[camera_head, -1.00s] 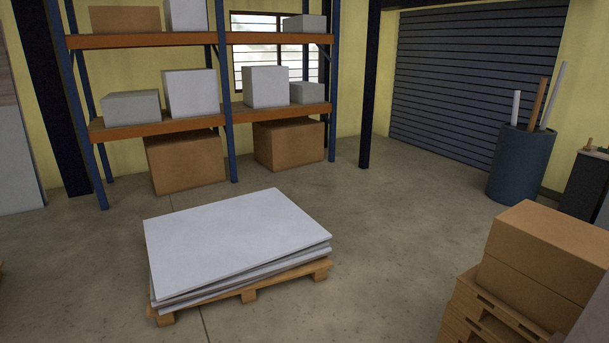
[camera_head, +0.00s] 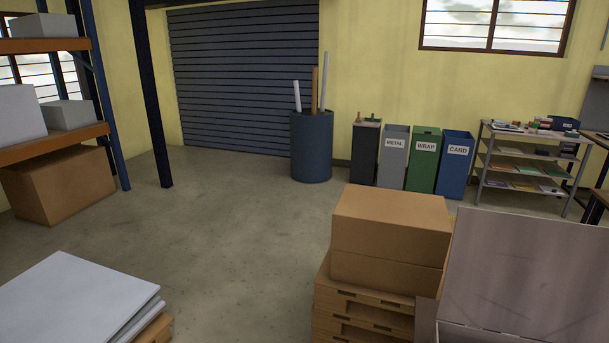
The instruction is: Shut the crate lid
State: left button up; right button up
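A large grey-brown panel (camera_head: 530,270) stands tilted up at the bottom right, with a box edge below it. It looks like the raised lid of a crate, but the lower part is cut off by the picture's edge. I cannot see inside it. Neither of my grippers is in view.
Cardboard boxes (camera_head: 390,240) sit on stacked pallets (camera_head: 355,315) just left of the panel. White sheets (camera_head: 75,300) lie on a pallet at the bottom left. A blue barrel (camera_head: 311,147), bins (camera_head: 425,160) and a shelf (camera_head: 525,165) line the back. The floor between is clear.

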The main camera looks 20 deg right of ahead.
aim_at(538, 278)
jog(key=i+z, duration=0.15)
jog(key=z, duration=0.35)
jog(key=i+j+z, duration=0.15)
jog(key=z, duration=0.35)
jog(key=i+j+z, duration=0.15)
jog(key=z, duration=0.35)
jog(key=i+j+z, duration=0.15)
jog(key=z, duration=0.35)
jog(key=j+z, duration=0.3)
jog(key=z, duration=0.2)
jog(key=j+z, duration=0.25)
jog(key=z, duration=0.25)
jog(key=i, duration=0.05)
